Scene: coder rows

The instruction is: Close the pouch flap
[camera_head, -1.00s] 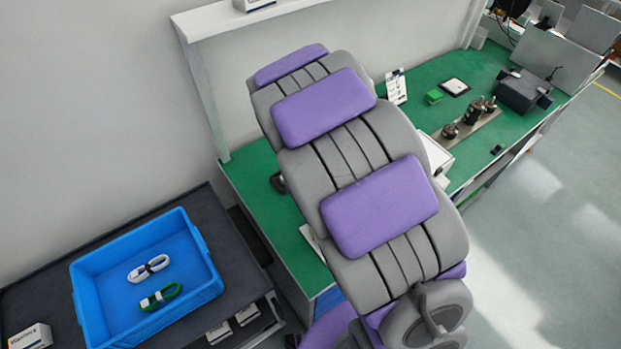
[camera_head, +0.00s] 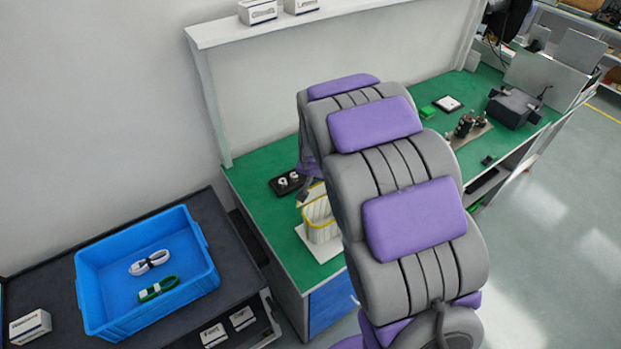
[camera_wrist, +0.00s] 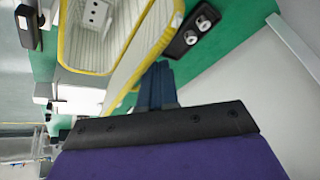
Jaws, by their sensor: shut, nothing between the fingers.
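The pouch (camera_head: 322,228) is pale with yellow edging and stands on a white sheet on the green bench, partly behind my arm. In the wrist view the pouch (camera_wrist: 85,73) is open, with a white item with dark holes (camera_wrist: 95,14) inside. Its yellow-edged flap (camera_wrist: 148,40) stands raised on the right of the opening. My gripper (camera_wrist: 157,72) is shut and empty, its blue fingers beside the flap's outer side near the lower end. I cannot tell whether they touch it. The fingertips are hidden by my arm in the head view.
A black tray with two white round parts (camera_head: 288,184) lies just behind the pouch; it also shows in the wrist view (camera_wrist: 196,30). A blue bin (camera_head: 90,292) with two cable bundles sits on the dark table at left. A wall stands behind the bench.

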